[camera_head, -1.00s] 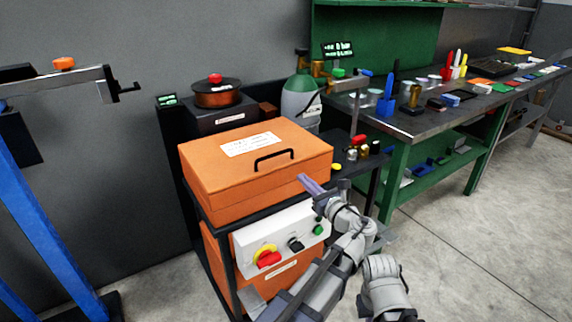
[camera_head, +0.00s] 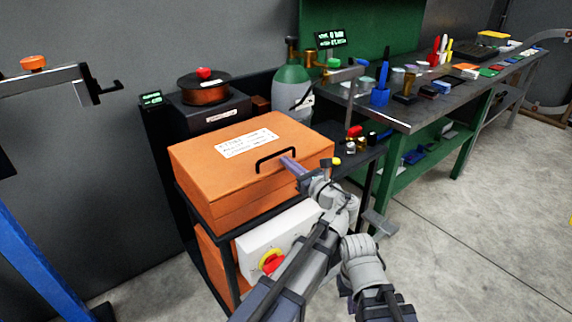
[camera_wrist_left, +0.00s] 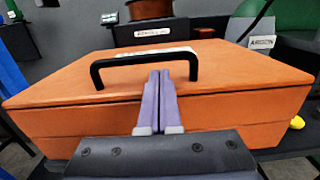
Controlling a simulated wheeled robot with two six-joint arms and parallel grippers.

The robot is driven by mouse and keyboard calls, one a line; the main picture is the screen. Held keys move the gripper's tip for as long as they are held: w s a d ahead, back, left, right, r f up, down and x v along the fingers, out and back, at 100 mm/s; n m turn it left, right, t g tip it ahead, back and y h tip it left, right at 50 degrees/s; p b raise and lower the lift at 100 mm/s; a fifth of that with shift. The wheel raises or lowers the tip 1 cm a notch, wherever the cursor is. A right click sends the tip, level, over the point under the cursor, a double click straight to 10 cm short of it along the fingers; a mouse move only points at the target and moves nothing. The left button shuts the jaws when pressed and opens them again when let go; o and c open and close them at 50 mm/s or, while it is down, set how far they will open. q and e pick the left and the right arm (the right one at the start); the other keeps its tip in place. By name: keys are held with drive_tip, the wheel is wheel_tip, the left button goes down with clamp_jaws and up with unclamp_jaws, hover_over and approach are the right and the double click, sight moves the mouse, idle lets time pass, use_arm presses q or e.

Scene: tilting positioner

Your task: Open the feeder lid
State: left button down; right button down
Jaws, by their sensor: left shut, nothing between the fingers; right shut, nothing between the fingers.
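The feeder is an orange box with a flat orange lid (camera_head: 205,163), lying shut. A white label (camera_head: 247,143) and a black bar handle (camera_head: 275,155) are on the lid. My left gripper (camera_head: 286,162) is shut and empty, its purple fingers pointing at the handle near its right leg. In the left wrist view, the shut fingertips (camera_wrist_left: 161,73) appear just below the handle's bar (camera_wrist_left: 120,62), between its legs. I cannot tell whether they touch it. My right gripper (camera_head: 381,223) seems to be the grey tip beyond my right arm; it is shut and partly hidden.
A copper spool (camera_head: 204,90) and a green-grey gas bottle (camera_head: 292,92) stand behind the box. A white control panel (camera_head: 262,240) with a red knob is below it. A workbench (camera_head: 430,115) with tools is at right. Open floor lies at lower right.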

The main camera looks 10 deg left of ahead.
use_arm(q)
drive_tip(key=w+a+r+g+h+p, duration=0.35)
drive_tip(key=r+p, duration=0.85)
drive_tip(key=p, duration=0.8)
drive_tip(key=w+a+r+g+h+p, duration=0.2)
drive_tip(key=w+a+r+h+p, duration=0.25)
drive_tip(key=r+p, duration=1.15)
drive_tip(key=w+a+r+p, duration=0.1)
drive_tip(key=w+a+p, duration=0.4)
drive_tip(key=a, duration=0.5)
drive_tip(key=w+a+r+p, duration=0.2)
drive_tip(key=w+a+p, duration=0.4)
drive_tip(key=w+a, duration=0.3)
drive_tip(key=shift+a+y, duration=0.4)
drive_tip(key=shift+a, duration=0.3)
